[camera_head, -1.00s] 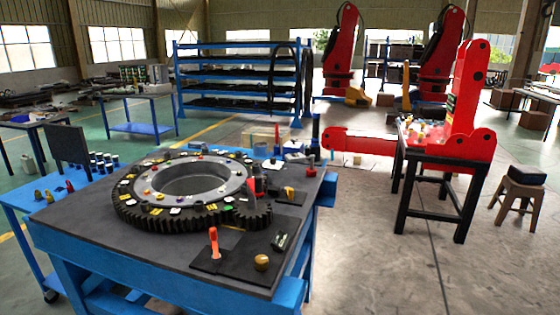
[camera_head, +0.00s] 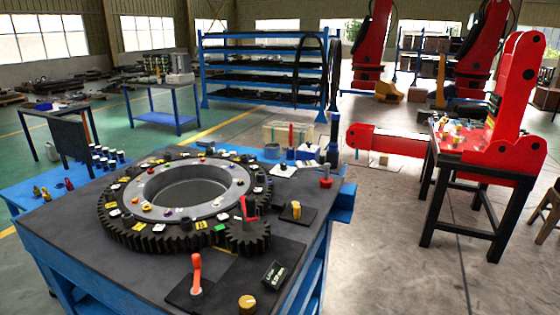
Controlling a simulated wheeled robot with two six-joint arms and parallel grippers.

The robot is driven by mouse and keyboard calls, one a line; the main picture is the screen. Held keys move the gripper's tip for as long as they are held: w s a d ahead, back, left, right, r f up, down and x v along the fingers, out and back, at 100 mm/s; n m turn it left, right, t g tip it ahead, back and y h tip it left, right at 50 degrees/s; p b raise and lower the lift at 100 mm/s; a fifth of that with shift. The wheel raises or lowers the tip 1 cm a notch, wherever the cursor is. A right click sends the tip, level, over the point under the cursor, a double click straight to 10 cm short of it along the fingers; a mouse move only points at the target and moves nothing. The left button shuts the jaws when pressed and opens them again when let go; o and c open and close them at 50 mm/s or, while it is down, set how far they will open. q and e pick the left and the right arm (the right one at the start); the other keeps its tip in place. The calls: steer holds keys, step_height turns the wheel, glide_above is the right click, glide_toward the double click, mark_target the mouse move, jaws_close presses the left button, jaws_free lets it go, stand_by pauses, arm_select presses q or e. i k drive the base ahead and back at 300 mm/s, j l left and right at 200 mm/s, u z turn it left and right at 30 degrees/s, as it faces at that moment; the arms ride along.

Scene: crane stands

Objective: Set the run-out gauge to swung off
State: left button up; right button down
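A large dark gear ring (camera_head: 125,232) with a grey inner ring (camera_head: 160,211) lies on the dark-topped blue bench (camera_head: 75,235). A small pinion gear (camera_head: 248,237) stands at its right side, with a red upright part (camera_head: 249,209) over it. An orange lever (camera_head: 196,274) stands upright on a black plate at the bench's front, beside a brass knob (camera_head: 247,304) and a small black lettered block (camera_head: 273,273). A yellow fitting (camera_head: 296,209) sits on another black plate. I cannot tell which of these is the run-out gauge. Neither of my grippers is in view.
A blue side bench (camera_head: 28,192) with small bottles adjoins at left. A red crane arm (camera_head: 390,143) reaches toward the bench from a black stand (camera_head: 430,215) at right. Open floor (camera_head: 385,240) lies between them. Blue shelving (camera_head: 265,70) stands behind.

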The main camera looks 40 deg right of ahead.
mark_target(306, 166)
steer(key=i+l, duration=0.1)
steer(key=l, duration=0.4)
steer(key=i+l+u, duration=0.15)
steer(key=l, duration=0.4)
steer(key=i+l, duration=0.1)
steer(key=l, duration=0.4)
steer(key=l+u, duration=0.15)
steer(key=l, duration=0.4)
steer(key=i, duration=0.05)
